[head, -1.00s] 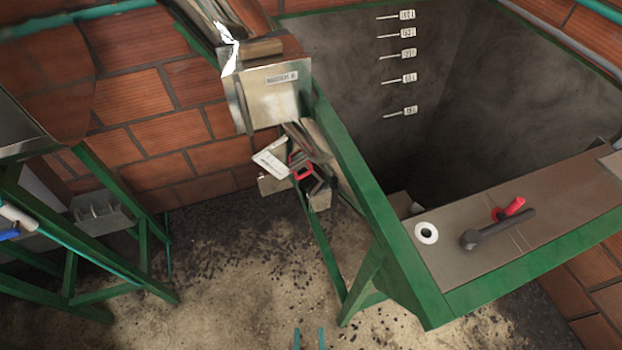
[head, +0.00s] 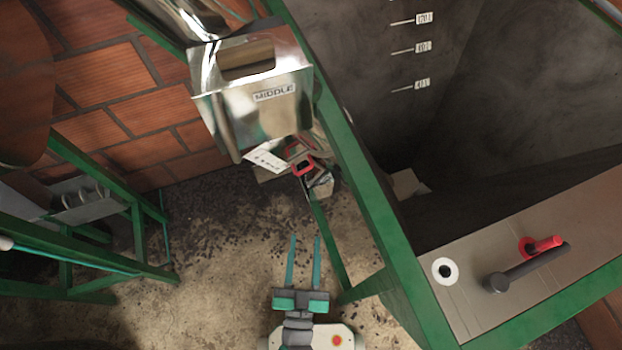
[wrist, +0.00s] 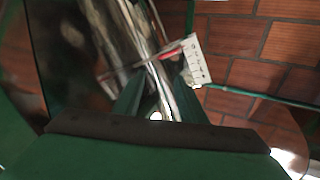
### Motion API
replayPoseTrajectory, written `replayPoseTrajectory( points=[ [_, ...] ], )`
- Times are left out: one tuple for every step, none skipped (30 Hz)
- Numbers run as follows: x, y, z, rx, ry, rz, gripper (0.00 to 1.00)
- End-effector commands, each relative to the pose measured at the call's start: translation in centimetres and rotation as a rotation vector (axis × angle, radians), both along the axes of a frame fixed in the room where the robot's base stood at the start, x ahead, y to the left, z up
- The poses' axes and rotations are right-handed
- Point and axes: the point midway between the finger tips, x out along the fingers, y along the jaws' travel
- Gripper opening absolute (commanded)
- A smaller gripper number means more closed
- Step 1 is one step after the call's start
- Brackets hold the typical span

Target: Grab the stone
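I cannot make out a stone for certain in either view. A small pale grey shape (head: 408,184) lies low inside the dark tank in the head view; I cannot tell what it is. My gripper (head: 304,246) has two teal fingers apart with nothing between them. It is over the dirt floor (head: 230,290), left of the tank's green frame and below the metal box in the picture. In the wrist view the dark green fingers (wrist: 157,98) are apart, with a shiny metal chute (wrist: 135,45) showing beyond them.
A shiny metal box labelled MIDDLE (head: 258,95) hangs beside the tank's green frame (head: 365,190). Below it is a red-rimmed part (head: 304,167) and a white card (head: 265,158). A red handle (head: 545,243) and dark lever (head: 525,268) sit on the ledge. A green stand (head: 130,225) is left.

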Motion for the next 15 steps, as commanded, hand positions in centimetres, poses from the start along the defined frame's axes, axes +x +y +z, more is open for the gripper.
replayPoseTrajectory(
  points=[
    [1.6, 0.1, -0.9, 0.018, -0.028, -0.027, 0.38],
    [2.4, 0.0, -1.4, 0.026, -0.038, -0.046, 0.38],
    [3.4, -0.1, -2.1, 0.036, -0.050, -0.074, 0.38],
    [4.2, -0.1, -2.7, 0.045, -0.056, -0.096, 0.38],
    [5.0, -0.2, -3.3, 0.052, -0.060, -0.119, 0.38],
    [6.0, -0.2, -4.2, 0.060, -0.061, -0.147, 0.38],
    [6.8, -0.2, -4.9, 0.066, -0.059, -0.170, 0.38],
    [7.6, -0.2, -5.6, 0.072, -0.056, -0.193, 0.38],
    [8.7, -0.2, -6.6, 0.079, -0.046, -0.224, 0.38],
    [9.5, 0.0, -7.4, 0.082, -0.037, -0.246, 0.38],
    [10.3, 0.1, -8.2, 0.085, -0.025, -0.268, 0.38],
    [11.4, 0.2, -9.3, 0.089, -0.006, -0.298, 0.38],
    [12.2, 0.4, -10.1, 0.090, 0.011, -0.320, 0.38],
    [13.0, 0.6, -10.9, 0.090, 0.029, -0.340, 0.38],
    [14.0, 1.0, -12.0, 0.090, 0.057, -0.367, 0.38]
  ],
)
